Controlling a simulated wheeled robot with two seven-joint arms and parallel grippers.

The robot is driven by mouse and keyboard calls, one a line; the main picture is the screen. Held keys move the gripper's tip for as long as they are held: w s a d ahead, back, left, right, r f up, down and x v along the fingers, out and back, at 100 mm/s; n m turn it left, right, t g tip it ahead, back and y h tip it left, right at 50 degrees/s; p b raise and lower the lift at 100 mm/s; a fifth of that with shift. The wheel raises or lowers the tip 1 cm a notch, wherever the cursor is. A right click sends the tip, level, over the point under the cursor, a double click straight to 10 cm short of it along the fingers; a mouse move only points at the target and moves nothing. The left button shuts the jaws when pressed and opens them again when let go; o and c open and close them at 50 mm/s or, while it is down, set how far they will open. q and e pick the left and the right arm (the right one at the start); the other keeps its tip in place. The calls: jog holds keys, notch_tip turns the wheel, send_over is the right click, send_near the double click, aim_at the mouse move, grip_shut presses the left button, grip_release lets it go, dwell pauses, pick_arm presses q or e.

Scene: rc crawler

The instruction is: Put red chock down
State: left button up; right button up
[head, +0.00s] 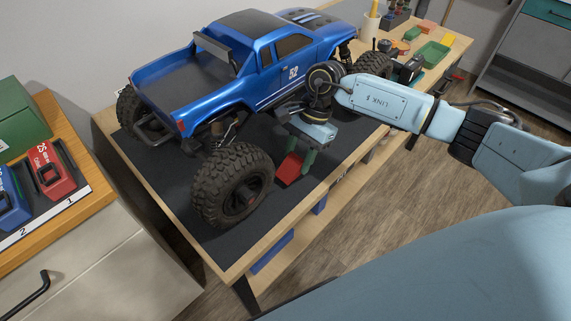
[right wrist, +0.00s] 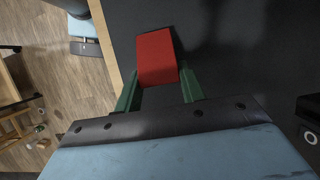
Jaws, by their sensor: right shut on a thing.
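The red chock (head: 289,169) is between the green fingers of my right gripper (head: 301,157), close above or on the dark mat (head: 225,235) at the table's front edge. I cannot tell whether it touches the mat. In the right wrist view the red chock (right wrist: 157,57) sits between the fingertips of the right gripper (right wrist: 158,84), with the dark mat beyond it. The right gripper is shut on it. The blue RC crawler (head: 240,60) stands on the mat, its big near wheel (head: 232,186) left of the chock. My left gripper is not in view.
A wooden side bench (head: 80,205) at the left holds red (head: 52,170) and blue (head: 12,205) chargers. The mat's near corner, in front of the wheel, is clear.

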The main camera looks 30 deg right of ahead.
aim_at(286, 165)
jog(key=a, duration=0.3)
jog(key=shift+s+a+f, duration=0.1)
jog(key=shift+a+f, duration=0.2)
jog(key=shift+f, duration=0.4)
jog(key=shift+d, duration=0.1)
jog(key=shift+f, duration=0.1)
jog(key=o, duration=1.1)
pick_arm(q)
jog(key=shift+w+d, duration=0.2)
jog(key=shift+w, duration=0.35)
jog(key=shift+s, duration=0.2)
